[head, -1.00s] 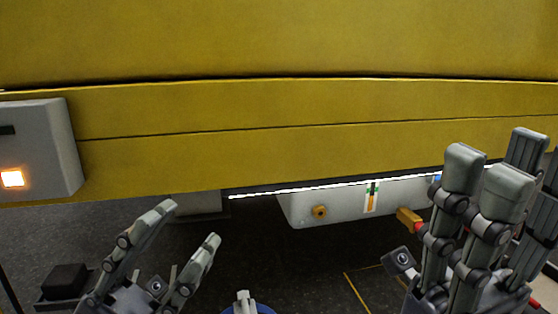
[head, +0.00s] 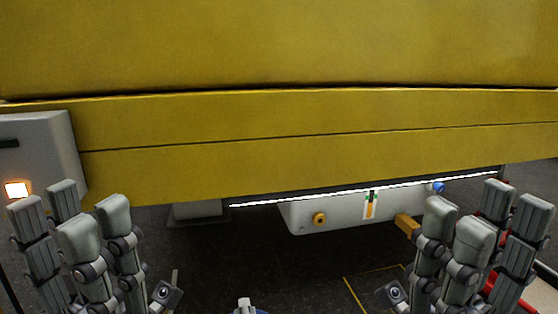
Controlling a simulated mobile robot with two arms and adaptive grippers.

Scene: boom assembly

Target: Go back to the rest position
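My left gripper (head: 88,225) is at the lower left in the head view. Its grey fingers point up and stand apart, with nothing between them. My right gripper (head: 470,225) is at the lower right, also with fingers up, spread and empty. Both grippers are in front of the large yellow boom (head: 300,130) and appear clear of it. The two stand at about the same height in the picture.
A grey box (head: 38,150) with a lit orange lamp is at the left end of the boom. Below the boom are a white light strip (head: 330,194) and a pale housing (head: 335,213) with an orange knob (head: 319,219) and a blue knob (head: 438,187).

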